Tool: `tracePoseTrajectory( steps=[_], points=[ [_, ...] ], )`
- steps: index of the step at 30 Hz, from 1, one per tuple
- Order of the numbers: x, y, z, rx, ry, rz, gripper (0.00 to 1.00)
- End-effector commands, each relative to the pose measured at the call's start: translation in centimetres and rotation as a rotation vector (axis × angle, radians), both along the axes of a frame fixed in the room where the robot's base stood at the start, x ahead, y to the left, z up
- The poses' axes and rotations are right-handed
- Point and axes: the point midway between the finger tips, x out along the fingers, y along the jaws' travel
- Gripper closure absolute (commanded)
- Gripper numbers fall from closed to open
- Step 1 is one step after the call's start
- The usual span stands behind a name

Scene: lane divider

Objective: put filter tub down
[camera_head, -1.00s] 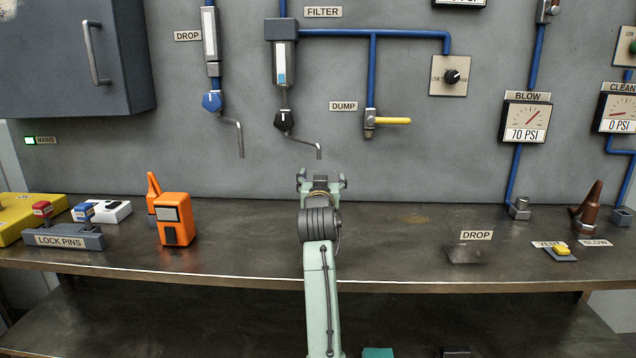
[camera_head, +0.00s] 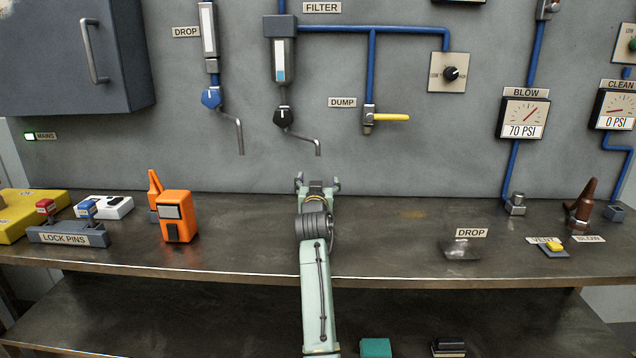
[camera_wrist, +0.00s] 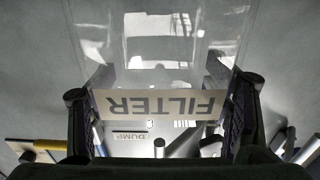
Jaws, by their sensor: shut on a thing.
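The filter tub (camera_wrist: 110,50) is a clear, see-through container with a pale FILTER label (camera_wrist: 160,104), which reads upside down in the wrist view. My gripper (camera_wrist: 162,112) is shut on it, with one dark finger on each side of the label. In the head view my gripper (camera_head: 317,184) is over the back part of the bench (camera_head: 400,240), below the filter spout (camera_head: 303,143). I cannot make out the tub in the head view. Whether its base touches the bench is hidden.
An orange device (camera_head: 178,216) and the lock pins rack (camera_head: 68,235) stand to the left. A DROP label (camera_head: 471,232) and a brown nozzle-like tool (camera_head: 582,207) are on the right. The bench between my gripper and the DROP label is clear.

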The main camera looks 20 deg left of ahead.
Motion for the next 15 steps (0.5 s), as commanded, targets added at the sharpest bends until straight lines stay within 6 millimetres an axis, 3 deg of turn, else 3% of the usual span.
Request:
tracePoseTrajectory(
  steps=[1, 2, 11, 15],
  points=[
    [0.00, -0.01, -0.32, 0.000, 0.000, 0.000, 0.73],
    [0.00, -0.01, -0.34, 0.000, 0.001, 0.000, 0.28],
    [0.00, -0.01, -0.23, 0.000, 0.001, 0.000, 0.09],
    [0.00, -0.01, -0.22, 0.000, 0.001, 0.000, 0.09]
  ],
)
